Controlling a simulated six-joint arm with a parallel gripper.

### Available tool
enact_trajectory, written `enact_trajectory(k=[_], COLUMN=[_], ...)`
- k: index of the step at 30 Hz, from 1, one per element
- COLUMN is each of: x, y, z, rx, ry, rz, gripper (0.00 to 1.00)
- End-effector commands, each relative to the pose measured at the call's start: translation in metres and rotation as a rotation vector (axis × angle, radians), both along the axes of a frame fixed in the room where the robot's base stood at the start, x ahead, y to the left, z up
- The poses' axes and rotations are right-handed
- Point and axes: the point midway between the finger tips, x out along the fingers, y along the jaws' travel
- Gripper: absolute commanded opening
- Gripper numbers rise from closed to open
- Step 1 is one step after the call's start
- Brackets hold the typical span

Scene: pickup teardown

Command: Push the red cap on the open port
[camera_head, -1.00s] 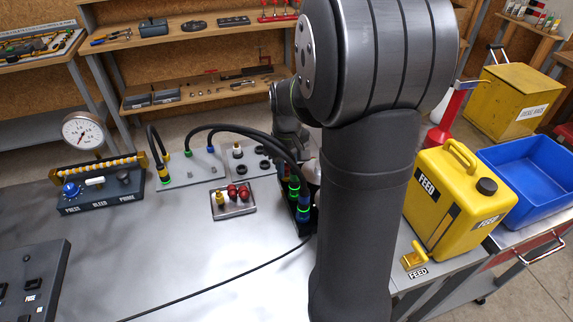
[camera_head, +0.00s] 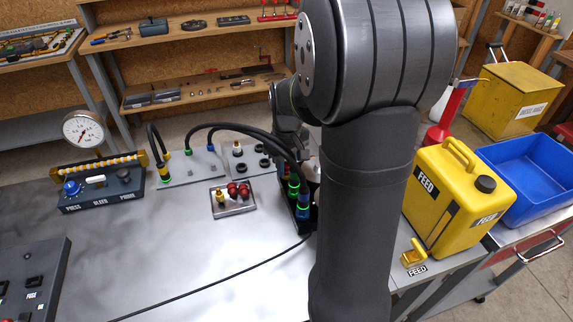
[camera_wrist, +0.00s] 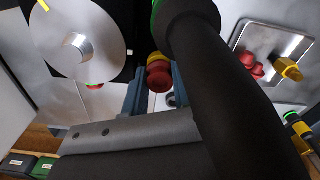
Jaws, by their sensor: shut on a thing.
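My gripper (camera_wrist: 156,88) shows in the wrist view with its two blue-grey fingers shut on a red cap (camera_wrist: 159,77). The cap's far end is partly covered by a thick black hose (camera_wrist: 205,75) with a green collar, so I cannot tell whether it touches a port. A silver disc with a round stub (camera_wrist: 78,45) lies left of the fingers. In the head view my arm hides the gripper and the held cap. A dark block (camera_head: 300,226) there carries hose connectors with green and blue collars. The open port cannot be made out clearly.
A small metal tray (camera_head: 235,209) holds red caps (camera_head: 238,189) and a yellow fitting (camera_head: 220,196). Black hoses (camera_head: 235,128) arch above the bench. A gauge panel (camera_head: 100,195) stands left. A yellow FEED can (camera_head: 450,205) and blue bin (camera_head: 535,165) stand right. The front bench is mostly clear.

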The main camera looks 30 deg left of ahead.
Motion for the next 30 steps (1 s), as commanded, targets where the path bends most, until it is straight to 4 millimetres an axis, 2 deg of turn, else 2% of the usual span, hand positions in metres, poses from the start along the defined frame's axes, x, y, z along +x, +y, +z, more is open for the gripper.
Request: enact_trajectory(k=[1,30], x=[-0.003,-0.004], y=[-0.002,-0.002], z=[-0.012,-0.022], rx=[-0.012,-0.011], ry=[0.016,0.015], rz=[0.000,0.001], gripper=[0.00,0.00])
